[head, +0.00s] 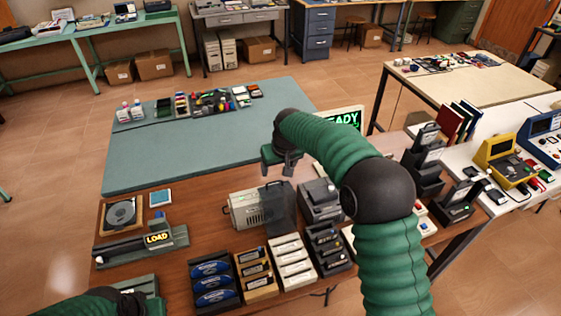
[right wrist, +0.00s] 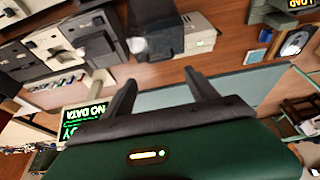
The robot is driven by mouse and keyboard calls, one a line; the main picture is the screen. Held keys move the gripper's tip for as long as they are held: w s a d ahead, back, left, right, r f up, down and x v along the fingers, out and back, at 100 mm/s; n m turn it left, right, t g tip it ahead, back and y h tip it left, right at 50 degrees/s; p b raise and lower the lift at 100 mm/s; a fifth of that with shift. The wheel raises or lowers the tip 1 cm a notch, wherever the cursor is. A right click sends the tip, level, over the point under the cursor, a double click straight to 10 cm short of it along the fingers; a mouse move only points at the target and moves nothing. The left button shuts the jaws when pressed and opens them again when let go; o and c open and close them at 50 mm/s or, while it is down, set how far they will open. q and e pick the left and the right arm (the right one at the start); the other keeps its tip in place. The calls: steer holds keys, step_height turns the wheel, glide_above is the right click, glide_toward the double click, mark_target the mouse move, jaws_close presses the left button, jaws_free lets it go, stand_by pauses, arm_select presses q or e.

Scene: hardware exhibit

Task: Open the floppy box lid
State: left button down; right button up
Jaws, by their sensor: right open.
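A beige box (head: 244,210) with a smoky, see-through dark lid (head: 281,205) at its right stands mid-table in the head view; I take it to be the floppy box. In the right wrist view the beige body (right wrist: 198,33) and dark lid (right wrist: 158,28) show near the top. I cannot tell the lid's exact angle. My right gripper (head: 283,166) is above and behind the box, open and empty; its two fingers also show apart in the right wrist view (right wrist: 160,90). Part of my left arm, with a dark end (head: 128,301), shows at the bottom left; its fingers are not clear.
A grey device (head: 321,203) stands close to the box's right. Trays of blue disks (head: 212,283) and white items (head: 292,264) line the front. A LOAD device (head: 145,244) is at left. A teal mat (head: 200,150) behind is mostly clear.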

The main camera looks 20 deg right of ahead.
steer(key=v, duration=0.7)
steer(key=shift+r+b, duration=0.25)
steer(key=shift+b, duration=0.15)
steer(key=s+f, duration=0.5)
steer(key=s, duration=0.4)
steer(key=s+f+g+b, duration=0.1)
steer(key=s+f, duration=0.5)
steer(key=s, duration=0.4)
steer(key=s+f+b, duration=0.1)
steer(key=s+f, duration=0.4)
steer(key=s, duration=0.5)
steer(key=shift+d+f+g, duration=0.25)
steer(key=shift+d+g, duration=0.15)
steer(key=shift+d, duration=0.05)
steer(key=shift+s, duration=0.1)
